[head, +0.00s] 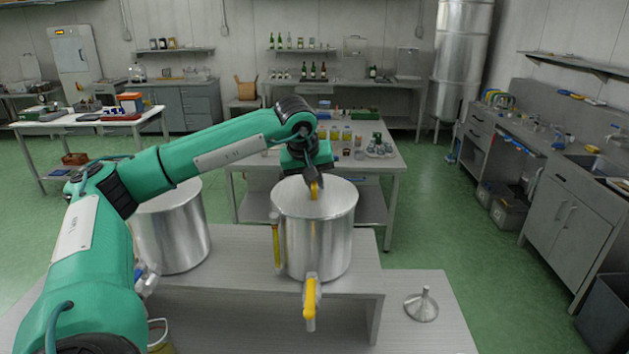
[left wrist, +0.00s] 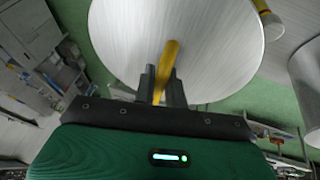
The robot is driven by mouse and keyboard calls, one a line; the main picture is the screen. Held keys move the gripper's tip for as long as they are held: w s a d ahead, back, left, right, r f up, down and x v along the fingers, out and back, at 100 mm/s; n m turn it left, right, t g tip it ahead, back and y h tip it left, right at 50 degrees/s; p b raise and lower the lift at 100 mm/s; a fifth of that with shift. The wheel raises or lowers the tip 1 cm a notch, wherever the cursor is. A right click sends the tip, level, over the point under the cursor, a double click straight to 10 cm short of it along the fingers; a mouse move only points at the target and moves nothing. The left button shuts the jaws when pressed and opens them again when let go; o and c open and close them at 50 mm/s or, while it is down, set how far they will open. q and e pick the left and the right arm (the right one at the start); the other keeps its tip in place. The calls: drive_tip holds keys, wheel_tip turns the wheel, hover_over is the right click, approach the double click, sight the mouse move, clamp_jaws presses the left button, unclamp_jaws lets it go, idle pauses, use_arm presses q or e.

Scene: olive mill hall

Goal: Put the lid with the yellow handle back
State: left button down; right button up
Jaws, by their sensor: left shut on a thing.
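The lid (head: 332,196) is a round silver disc with a yellow handle (head: 314,190) standing at its middle. It lies level over the mouth of a tall steel vat (head: 320,240); I cannot tell whether it rests fully on the rim. My left gripper (head: 313,184) reaches in from the left above the vat and is shut on the yellow handle. In the left wrist view the handle (left wrist: 166,68) sits between the fingers (left wrist: 162,90), with the pale lid (left wrist: 185,35) filling the space beyond. The fingers hide part of the handle. My right gripper does not show.
The vat stands on a grey bench (head: 245,262) and has a yellow-handled tap (head: 310,292) in front. A second steel vat (head: 177,230) stands to the left, partly behind my arm. A table (head: 392,164) with bottles stands behind.

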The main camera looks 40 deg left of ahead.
use_arm(q)
drive_tip(key=shift+f, duration=0.15)
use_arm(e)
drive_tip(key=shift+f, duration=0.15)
use_arm(q)
drive_tip(key=c, duration=1.4)
unclamp_jaws()
drive_tip(key=shift+o, duration=0.2)
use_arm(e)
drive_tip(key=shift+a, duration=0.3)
